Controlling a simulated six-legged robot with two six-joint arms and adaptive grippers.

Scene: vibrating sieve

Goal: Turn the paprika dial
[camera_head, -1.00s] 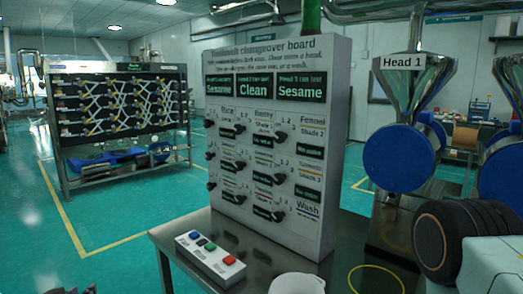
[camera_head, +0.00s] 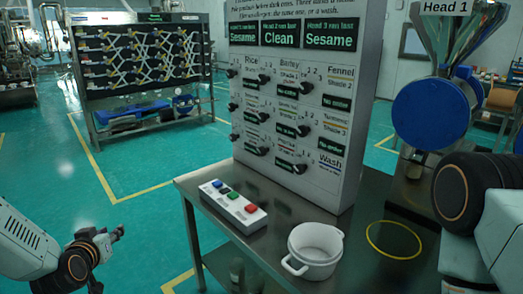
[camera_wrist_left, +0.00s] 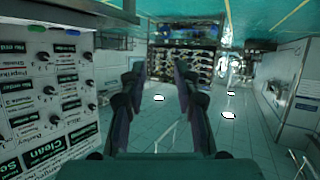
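The changeover board (camera_head: 345,150) stands on a metal table, with rows of small black dials. A label reading Paprika shows at the left edge of the board in the left wrist view, near a black dial (camera_wrist_left: 42,57). In the head view the print is too small to tell for certain which lower dial (camera_head: 301,169) belongs to paprika. My left gripper (camera_head: 118,233) is left of the table, well apart from the board. Its two fingers stand apart with nothing between them in the wrist view (camera_wrist_left: 160,95). My right gripper is out of view.
A button box (camera_head: 232,207) with coloured buttons and a white pot (camera_head: 316,250) stand on the table (camera_head: 275,238) before the board. A metal hopper with a blue disc (camera_head: 430,113) stands at the right. A rack (camera_head: 145,62) is behind left. Open floor lies between.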

